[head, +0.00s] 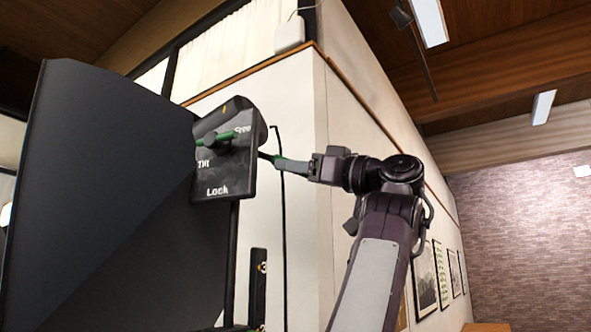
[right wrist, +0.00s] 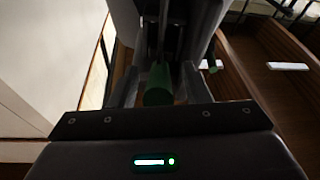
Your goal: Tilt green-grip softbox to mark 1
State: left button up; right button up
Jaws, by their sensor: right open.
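The softbox (head: 110,200) is a large dark panel at the left of the head view. Its black bracket (head: 225,175) carries a green-tipped lever (head: 228,139) and the words Free, Tilt and Lock. A green grip (head: 286,164) sticks out to the right of the bracket. My right gripper (head: 305,168) is at the outer end of this grip. In the right wrist view the green grip (right wrist: 158,86) lies between the spread fingers of my right gripper (right wrist: 160,80). Whether a finger touches it I cannot tell. My left gripper is out of view.
A dark upright strip (head: 259,275) with a figure 3 stands below the bracket; other marks are not readable. A pale wall corner (head: 318,120) rises behind the bracket and gripper. Framed pictures (head: 426,282) hang farther right. Open room shows right of my arm.

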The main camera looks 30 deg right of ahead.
jog(key=b+v, duration=0.4)
jog(key=v, duration=0.3)
jog(key=shift+s, duration=0.15)
jog(key=shift+f, duration=0.1)
dwell(0.3)
